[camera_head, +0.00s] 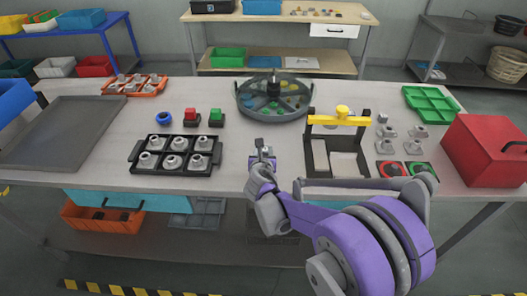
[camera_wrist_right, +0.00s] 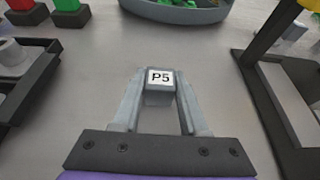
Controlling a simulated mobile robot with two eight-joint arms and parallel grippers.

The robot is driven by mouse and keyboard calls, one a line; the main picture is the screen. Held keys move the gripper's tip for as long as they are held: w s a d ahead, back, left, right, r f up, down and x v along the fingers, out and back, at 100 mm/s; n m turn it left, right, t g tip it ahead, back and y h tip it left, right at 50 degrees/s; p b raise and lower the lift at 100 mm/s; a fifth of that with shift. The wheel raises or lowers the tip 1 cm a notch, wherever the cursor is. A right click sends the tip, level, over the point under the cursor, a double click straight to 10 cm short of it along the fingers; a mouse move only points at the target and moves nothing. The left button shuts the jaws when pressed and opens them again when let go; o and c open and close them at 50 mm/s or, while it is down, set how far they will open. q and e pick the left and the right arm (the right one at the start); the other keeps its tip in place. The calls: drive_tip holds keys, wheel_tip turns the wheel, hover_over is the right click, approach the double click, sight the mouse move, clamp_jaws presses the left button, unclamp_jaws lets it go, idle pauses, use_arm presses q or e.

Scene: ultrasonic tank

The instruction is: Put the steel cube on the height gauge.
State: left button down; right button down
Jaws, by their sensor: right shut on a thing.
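My right gripper (camera_head: 262,150) is shut on a grey steel cube (camera_wrist_right: 160,86) with a white "P5" label. In the right wrist view, the cube sits between the two fingertips with its labelled face showing. In the head view, the gripper is over the front middle of the table, and the cube is small there. A black frame with a yellow crossbar and knob (camera_head: 341,119) stands to the right of the gripper, apart from it. It may be the height gauge; I cannot tell for sure. My left gripper is not in view.
A round divided tank (camera_head: 274,97) stands behind the gripper. A black tray of grey fittings (camera_head: 177,168) lies to the left, with red and green blocks (camera_head: 190,116) behind it. Grey parts (camera_head: 413,132) and a red box (camera_head: 488,150) are at the right. Bare tabletop surrounds the gripper.

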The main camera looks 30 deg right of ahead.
drive_tip(key=shift+f, duration=0.1)
drive_tip(key=shift+c, duration=2.2)
unclamp_jaws()
